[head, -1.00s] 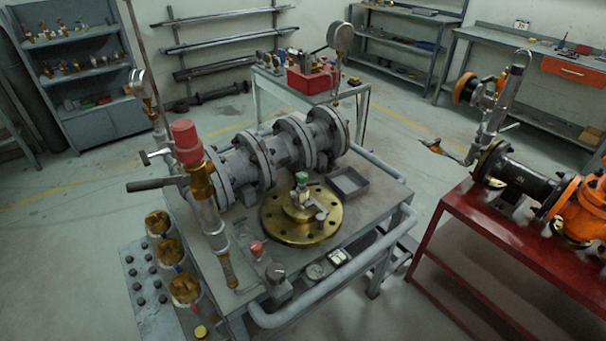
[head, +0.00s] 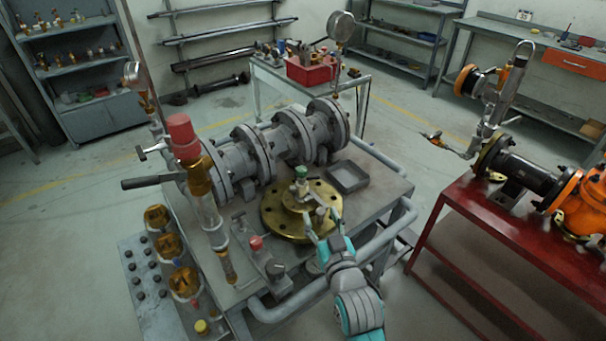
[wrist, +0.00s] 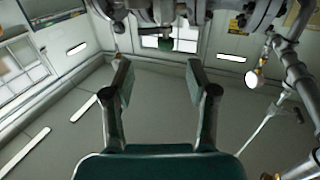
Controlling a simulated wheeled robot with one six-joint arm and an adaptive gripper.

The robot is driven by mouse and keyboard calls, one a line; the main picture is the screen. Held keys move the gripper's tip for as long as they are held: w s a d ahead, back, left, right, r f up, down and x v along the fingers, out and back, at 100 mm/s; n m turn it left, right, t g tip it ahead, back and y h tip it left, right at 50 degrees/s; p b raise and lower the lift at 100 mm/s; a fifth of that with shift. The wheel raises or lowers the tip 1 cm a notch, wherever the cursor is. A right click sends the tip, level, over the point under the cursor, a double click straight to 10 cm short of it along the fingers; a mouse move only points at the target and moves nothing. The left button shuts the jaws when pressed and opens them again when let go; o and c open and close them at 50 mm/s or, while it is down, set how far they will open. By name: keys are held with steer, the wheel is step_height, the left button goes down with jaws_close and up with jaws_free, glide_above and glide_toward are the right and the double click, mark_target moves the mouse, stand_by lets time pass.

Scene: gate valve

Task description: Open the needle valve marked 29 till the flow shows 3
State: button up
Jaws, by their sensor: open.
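My gripper (head: 322,222) is open and empty at the front edge of the brass flange (head: 272,218). A small valve with a green top (head: 301,173) stands upright on this flange, beyond the fingertips. In the wrist view, the open fingers (wrist: 159,75) point towards a green knob (wrist: 180,45), apart from it. A small valve block with a red knob (head: 256,243) sits on the bench to the left of my gripper. I cannot read the mark 29 on any valve.
A grey flanged pipe (head: 238,162) runs across the bench behind the brass flange. An upright pipe with a red cap (head: 182,135) stands at the left. A small open tray (head: 347,177) lies behind my gripper. A grey rail (head: 393,232) borders the bench's right side.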

mark_target(303, 174)
steer(key=r+x, duration=0.1)
steer(key=x, duration=0.3)
steer(key=r+x, duration=0.1)
steer(key=x, duration=0.4)
steer(key=a+r+x, duration=0.1)
steer(key=x, duration=0.3)
steer(key=shift+w, duration=0.3)
jaws_close()
